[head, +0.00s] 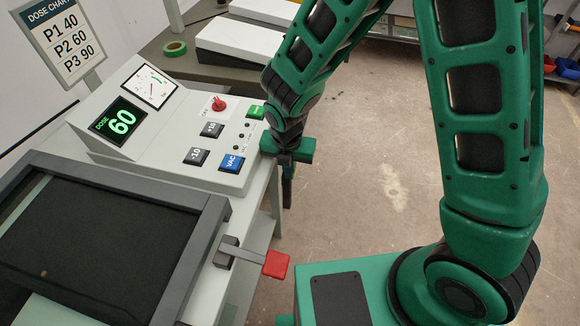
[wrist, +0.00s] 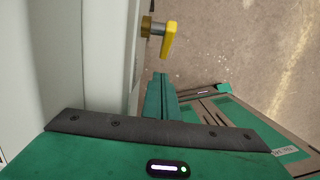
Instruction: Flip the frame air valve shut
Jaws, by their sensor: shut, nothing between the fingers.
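The frame air valve shows in the wrist view as a yellow lever (wrist: 169,40) on a brass fitting (wrist: 147,27), which sticks out from the pale side wall of the machine. The lever stands out to the right of the fitting, slightly tilted. My gripper (wrist: 160,76) is shut and empty; its fingertips are just short of the lever in the picture and look apart from it. In the head view my gripper (head: 288,200) points down beside the right side of the console. The valve is not visible in the head view.
The control console (head: 170,130) reads DOSE 60 and has several buttons and a red knob (head: 219,103). A dark frame (head: 115,185) lies on the bench, with a red-ended handle (head: 276,264) jutting out over its right edge. The floor (head: 370,180) to the right is clear.

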